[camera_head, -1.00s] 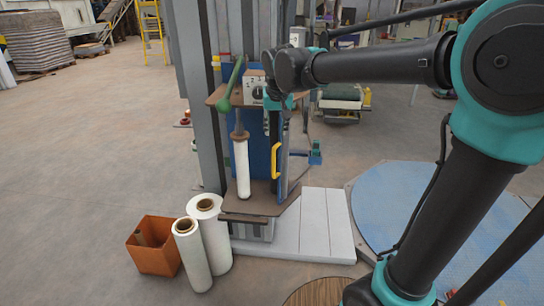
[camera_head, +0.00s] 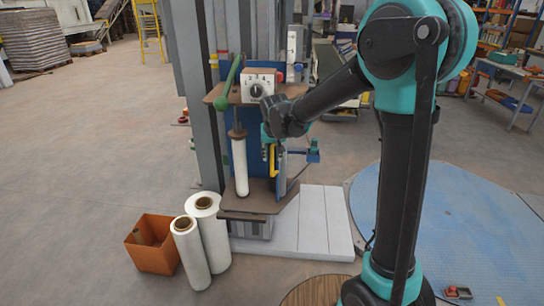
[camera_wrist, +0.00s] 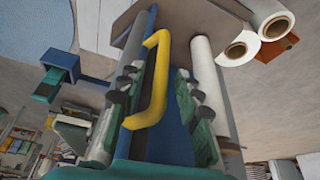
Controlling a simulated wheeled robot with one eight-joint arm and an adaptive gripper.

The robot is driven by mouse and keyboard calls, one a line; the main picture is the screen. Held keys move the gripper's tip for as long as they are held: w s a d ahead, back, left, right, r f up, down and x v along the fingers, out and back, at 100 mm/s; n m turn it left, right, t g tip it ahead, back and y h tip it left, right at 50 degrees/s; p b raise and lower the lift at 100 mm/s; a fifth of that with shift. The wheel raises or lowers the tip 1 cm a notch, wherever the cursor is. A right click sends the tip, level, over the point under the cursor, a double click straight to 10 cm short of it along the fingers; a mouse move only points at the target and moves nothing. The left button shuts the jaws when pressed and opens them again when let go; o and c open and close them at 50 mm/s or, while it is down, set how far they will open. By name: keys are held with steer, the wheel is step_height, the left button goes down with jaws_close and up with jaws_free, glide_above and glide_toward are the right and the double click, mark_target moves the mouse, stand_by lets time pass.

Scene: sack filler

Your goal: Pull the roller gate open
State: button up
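The roller gate is a blue panel (camera_head: 282,181) with a yellow bar handle (camera_head: 272,162), set in the frame of the machine beside the grey column. In the wrist view the handle (camera_wrist: 158,75) stands out from the blue panel (camera_wrist: 172,120). My gripper (camera_wrist: 157,85) is open there, with one finger to each side of the handle; whether either finger touches it cannot be told. In the head view my gripper (camera_head: 271,146) is in front of the panel at the handle's upper end, and my wrist hides part of both.
A white film roll (camera_head: 241,167) stands upright left of the handle, between two brown shelves. A control box with a dial (camera_head: 261,87) and a green lever (camera_head: 229,83) are above. Two white rolls (camera_head: 192,254) and an orange bin (camera_head: 151,245) stand on the floor at left.

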steer(key=shift+w+f, duration=0.1)
steer(key=shift+f, duration=0.2)
steer(key=shift+c, duration=0.2)
jaws_close()
